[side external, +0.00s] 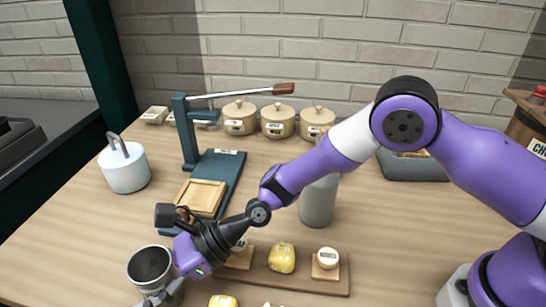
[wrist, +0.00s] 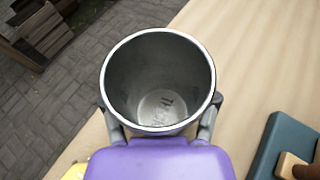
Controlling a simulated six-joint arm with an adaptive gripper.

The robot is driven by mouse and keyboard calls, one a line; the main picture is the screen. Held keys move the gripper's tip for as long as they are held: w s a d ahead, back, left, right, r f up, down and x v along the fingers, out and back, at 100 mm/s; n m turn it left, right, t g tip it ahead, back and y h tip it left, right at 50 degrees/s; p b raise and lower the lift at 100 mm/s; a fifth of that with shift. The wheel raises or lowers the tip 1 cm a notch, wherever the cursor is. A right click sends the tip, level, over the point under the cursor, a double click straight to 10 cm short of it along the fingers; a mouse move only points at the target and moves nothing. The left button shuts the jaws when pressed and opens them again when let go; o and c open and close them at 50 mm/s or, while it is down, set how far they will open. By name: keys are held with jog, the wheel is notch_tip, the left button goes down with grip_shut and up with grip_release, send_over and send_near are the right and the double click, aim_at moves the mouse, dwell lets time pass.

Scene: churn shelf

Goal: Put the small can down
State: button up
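The small can is an open grey metal can (side external: 152,265), empty inside, at the lower left of the side view. The can looks upright near the table's edge. Its underside is hidden, so I cannot tell whether it touches the table (side external: 80,235).
A white weight with a handle (side external: 124,168) and a blue press with a wooden plate (side external: 205,196) stand behind. A wooden board (side external: 310,281) holds a yellow block (side external: 282,257) and a round pale piece (side external: 327,258). A grey bottle (side external: 318,202) stands behind it. Table left of the can is clear.

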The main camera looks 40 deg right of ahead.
jog(key=shift+c, duration=0.7)
